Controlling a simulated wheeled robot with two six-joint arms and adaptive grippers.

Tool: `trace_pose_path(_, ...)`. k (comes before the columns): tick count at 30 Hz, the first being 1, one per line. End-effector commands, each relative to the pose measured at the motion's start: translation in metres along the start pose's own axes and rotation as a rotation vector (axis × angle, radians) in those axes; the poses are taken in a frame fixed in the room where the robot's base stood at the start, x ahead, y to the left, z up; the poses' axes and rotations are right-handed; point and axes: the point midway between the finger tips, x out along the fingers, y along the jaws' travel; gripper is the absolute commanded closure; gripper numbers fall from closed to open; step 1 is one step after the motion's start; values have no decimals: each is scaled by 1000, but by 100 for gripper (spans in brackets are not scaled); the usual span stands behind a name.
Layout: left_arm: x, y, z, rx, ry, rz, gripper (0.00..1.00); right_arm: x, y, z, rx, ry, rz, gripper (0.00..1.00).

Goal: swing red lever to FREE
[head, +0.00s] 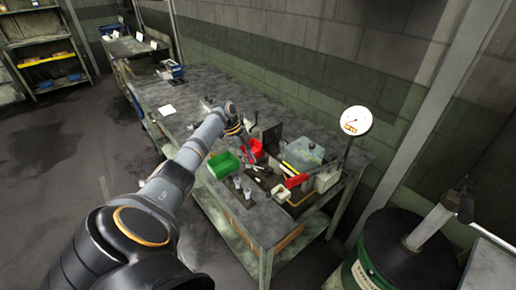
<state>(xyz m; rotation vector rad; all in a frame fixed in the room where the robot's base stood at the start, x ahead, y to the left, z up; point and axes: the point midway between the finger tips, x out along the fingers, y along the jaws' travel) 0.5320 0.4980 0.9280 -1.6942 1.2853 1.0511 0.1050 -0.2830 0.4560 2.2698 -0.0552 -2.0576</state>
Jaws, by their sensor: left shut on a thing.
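A red, tapered, lever-like piece (297,181) shows at the right part of the workbench, beside a pale block. I cannot read any FREE marking near it. My left arm reaches in from the lower left across the bench. My left gripper (243,136) points down behind a green bin, close to another red object (254,149), and apart from the red tapered piece. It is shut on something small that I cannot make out. Its fingertips are partly hidden.
A dark green drum (395,255) stands at the right. The bench's far left is mostly clear.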

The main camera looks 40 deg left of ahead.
Motion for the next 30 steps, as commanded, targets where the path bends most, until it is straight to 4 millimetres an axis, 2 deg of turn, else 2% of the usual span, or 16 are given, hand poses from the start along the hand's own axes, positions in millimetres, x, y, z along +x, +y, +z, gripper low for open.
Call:
trace_pose_path(4, -2, 4, 6, 9, 2, 5, 100, 2, -1, 0, 1, 1, -1, 100)
trace_pose_path(17, -3, 4, 7, 13, 3, 5, 100, 2, -8, -2, 4, 3, -9, 100)
trace_pose_path(18, -3, 4, 7, 13, 3, 5, 74, 2, -8, -2, 4, 3, -9, 100)
trace_pose_path(21, -3, 4, 7, 13, 3, 5, 60, 2, -8, -2, 4, 3, -9, 100)
trace_pose_path(22, -3, 4, 7, 13, 3, 5, 57, 2, -8, -2, 4, 3, -9, 100)
trace_pose_path(30, -4, 4, 7, 12, 2, 5, 57, 2, -1, -2, 1, 3, -1, 100)
